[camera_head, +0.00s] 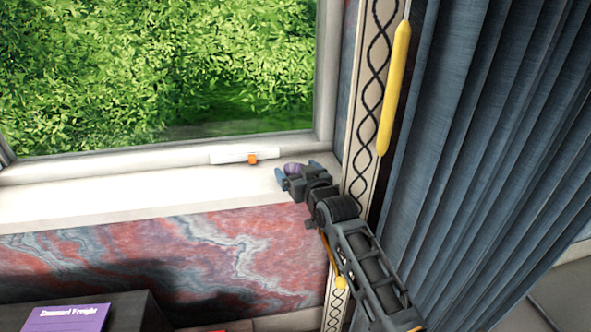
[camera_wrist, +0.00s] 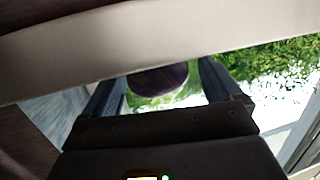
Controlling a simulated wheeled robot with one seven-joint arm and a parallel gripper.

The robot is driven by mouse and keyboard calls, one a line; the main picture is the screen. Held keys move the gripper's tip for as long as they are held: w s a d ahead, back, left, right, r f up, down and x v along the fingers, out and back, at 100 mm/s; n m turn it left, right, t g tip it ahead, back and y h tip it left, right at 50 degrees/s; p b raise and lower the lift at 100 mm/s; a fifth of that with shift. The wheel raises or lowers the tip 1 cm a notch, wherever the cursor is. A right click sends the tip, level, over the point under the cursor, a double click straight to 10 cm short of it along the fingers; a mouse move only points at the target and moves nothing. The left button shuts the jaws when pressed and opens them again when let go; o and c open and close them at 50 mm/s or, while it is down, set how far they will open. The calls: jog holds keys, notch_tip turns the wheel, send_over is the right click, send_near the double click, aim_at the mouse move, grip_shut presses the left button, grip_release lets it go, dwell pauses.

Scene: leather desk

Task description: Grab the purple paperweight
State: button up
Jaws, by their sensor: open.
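The purple paperweight (camera_head: 293,168) is a small rounded thing on the white window sill, near its right end. In the head view, my gripper (camera_head: 298,172) is at the sill with its fingers to either side of the paperweight, and partly hides it. In the wrist view, the dark purple paperweight (camera_wrist: 158,78) shows between the two spread fingers of my gripper (camera_wrist: 160,82). Its far part is cut off by a pale band. The gripper is open, and I cannot tell whether either finger touches the paperweight.
The white sill (camera_head: 130,195) is bare to the left. A white bar with an orange piece (camera_head: 252,158) lies by the window frame. A patterned strip with a yellow handle (camera_head: 394,90) and blue curtain (camera_head: 490,140) stand close on the right. A purple book (camera_head: 68,318) is lower left.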

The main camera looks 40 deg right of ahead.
jog(key=shift+w+d+f, duration=0.15)
jog(key=shift+w+d, duration=0.05)
jog(key=shift+w, duration=0.3)
jog(key=shift+c, duration=0.4)
jog(key=c, duration=1.1)
